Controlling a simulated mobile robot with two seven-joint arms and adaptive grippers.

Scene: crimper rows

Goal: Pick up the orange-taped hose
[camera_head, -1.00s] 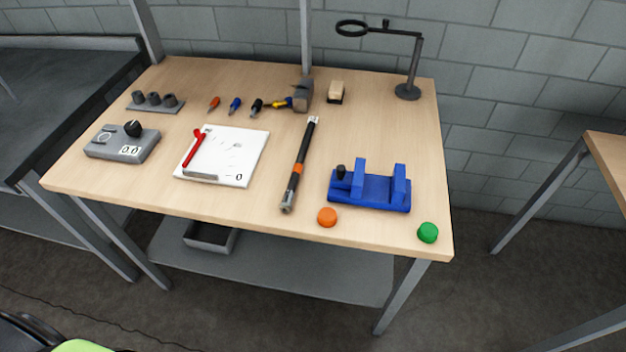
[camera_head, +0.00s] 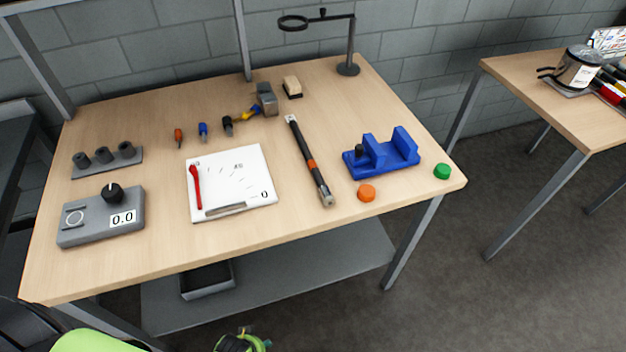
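The orange-taped hose (camera_head: 303,149) is a black hose with metal ends and an orange band nearer its front end. It lies on the wooden table (camera_head: 310,230), between the white sheet (camera_head: 250,167) and the blue vise-like fixture (camera_head: 381,155), running from back left to front right. Nothing touches or holds it. Neither gripper can be made out with certainty. A green and black part, probably mine, shows at the bottom edge, but no fingers are visible.
An orange button (camera_head: 366,193) and a green button (camera_head: 443,171) sit near the front edge. A grey device reading 0.0 (camera_head: 101,217) is at left. A magnifier lamp (camera_head: 348,68) and small tools stand behind. A second table (camera_head: 545,110) is at right.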

